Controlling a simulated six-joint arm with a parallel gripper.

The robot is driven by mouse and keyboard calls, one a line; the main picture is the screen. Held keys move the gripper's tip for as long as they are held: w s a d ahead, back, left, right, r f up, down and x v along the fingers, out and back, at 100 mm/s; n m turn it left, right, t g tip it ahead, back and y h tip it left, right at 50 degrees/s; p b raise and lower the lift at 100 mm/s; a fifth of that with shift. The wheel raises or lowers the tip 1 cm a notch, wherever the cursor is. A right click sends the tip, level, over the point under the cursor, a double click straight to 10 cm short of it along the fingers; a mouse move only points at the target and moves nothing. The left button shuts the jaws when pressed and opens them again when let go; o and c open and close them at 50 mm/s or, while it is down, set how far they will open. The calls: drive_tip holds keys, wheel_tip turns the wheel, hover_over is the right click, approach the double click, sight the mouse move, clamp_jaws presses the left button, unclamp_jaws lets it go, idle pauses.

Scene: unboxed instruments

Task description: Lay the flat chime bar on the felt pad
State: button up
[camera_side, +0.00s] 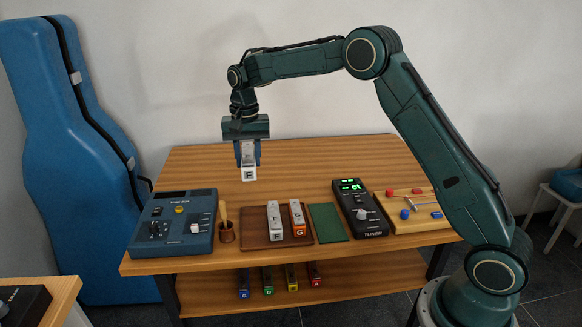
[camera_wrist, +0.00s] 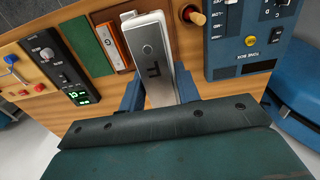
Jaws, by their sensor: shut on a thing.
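My gripper (camera_side: 248,154) is shut on a silver-white chime bar (camera_side: 248,173) with a letter F at its lower end. It holds this bar hanging upright, well above the table. In the wrist view the held bar (camera_wrist: 153,62) stands between the blue fingers (camera_wrist: 158,92). The green felt pad (camera_side: 327,223) lies bare on the table, right of a brown tray (camera_side: 256,234). On the tray lie another silver-white bar (camera_side: 274,221) marked F and an orange-edged bar (camera_side: 298,218) marked G. The tuner (camera_side: 359,211) right of the pad shows green characters I cannot read surely.
A wooden board (camera_side: 414,210) with coloured knobs lies at right. Several coloured bars sit on the lower shelf (camera_side: 335,288). The table's back is clear.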

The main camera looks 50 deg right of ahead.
idle(0.3)
drive_tip(key=s+d, duration=0.7)
drive_tip(key=d, duration=0.2)
hover_over(327, 221)
wheel_tip(327, 221, down, 16)
drive_tip(key=shift+r, duration=0.25)
idle(0.3)
drive_tip(key=shift+f, duration=0.1)
drive_tip(key=shift+f, duration=2.05)
drive_tip(key=shift+f, duration=0.15)
drive_tip(key=o, duration=1)
drive_tip(key=shift+o, duration=0.2)
